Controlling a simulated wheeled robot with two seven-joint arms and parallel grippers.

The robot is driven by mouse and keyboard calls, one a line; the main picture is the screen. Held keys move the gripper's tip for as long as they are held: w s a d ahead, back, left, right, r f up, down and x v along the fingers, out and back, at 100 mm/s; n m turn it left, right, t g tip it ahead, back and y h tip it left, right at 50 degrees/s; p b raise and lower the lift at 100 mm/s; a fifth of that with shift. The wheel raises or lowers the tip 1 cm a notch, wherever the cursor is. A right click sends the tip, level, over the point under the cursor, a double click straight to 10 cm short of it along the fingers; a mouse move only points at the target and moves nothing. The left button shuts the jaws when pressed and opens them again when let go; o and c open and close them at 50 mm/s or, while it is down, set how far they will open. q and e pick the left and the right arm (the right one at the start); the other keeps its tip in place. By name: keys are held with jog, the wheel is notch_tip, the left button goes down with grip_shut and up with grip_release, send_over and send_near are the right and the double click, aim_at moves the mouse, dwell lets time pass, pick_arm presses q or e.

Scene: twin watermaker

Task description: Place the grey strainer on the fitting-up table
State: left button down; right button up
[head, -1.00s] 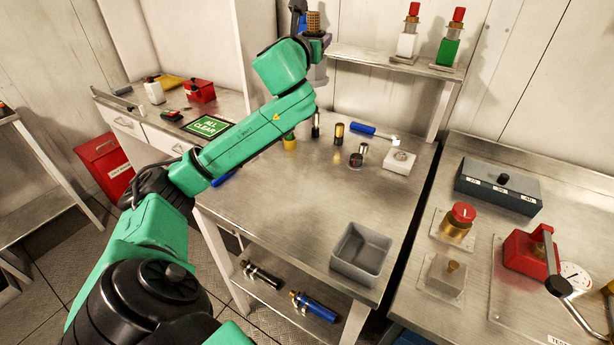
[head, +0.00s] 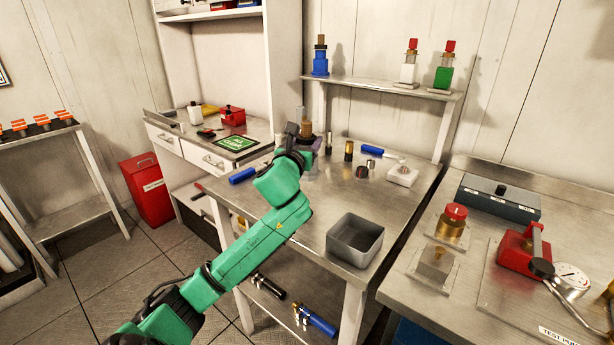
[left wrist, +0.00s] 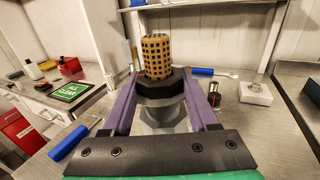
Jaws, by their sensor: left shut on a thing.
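The grey strainer has a brass mesh top (left wrist: 157,55), a black collar and a grey body (left wrist: 163,120). My left gripper (left wrist: 167,95) is shut on it, with the purple fingers on either side and the strainer upright. In the head view, the mesh top (head: 306,129) shows just behind the left gripper (head: 306,148), above the back left part of the fitting-up table (head: 300,222). My right gripper is out of view.
Blue (head: 320,62), white (head: 408,72) and green (head: 443,76) strainers stand on the shelf above. A grey bin (head: 354,250), a white block (head: 403,175), a blue-handled tool (head: 242,175) and several small parts occupy the table. Bare room lies around its middle.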

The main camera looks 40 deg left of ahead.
aim_at(304, 173)
pick_arm(q)
notch_tip(304, 173, down, 8)
jog(key=shift+r+b, duration=0.25)
jog(key=shift+b, duration=0.35)
jog(key=shift+s+d+f, duration=0.1)
jog(key=shift+c, duration=0.8)
grip_release()
jog(key=shift+f, duration=0.1)
jog(key=v, duration=1.2)
jog(key=shift+b, duration=0.45)
jog(key=shift+s, duration=0.1)
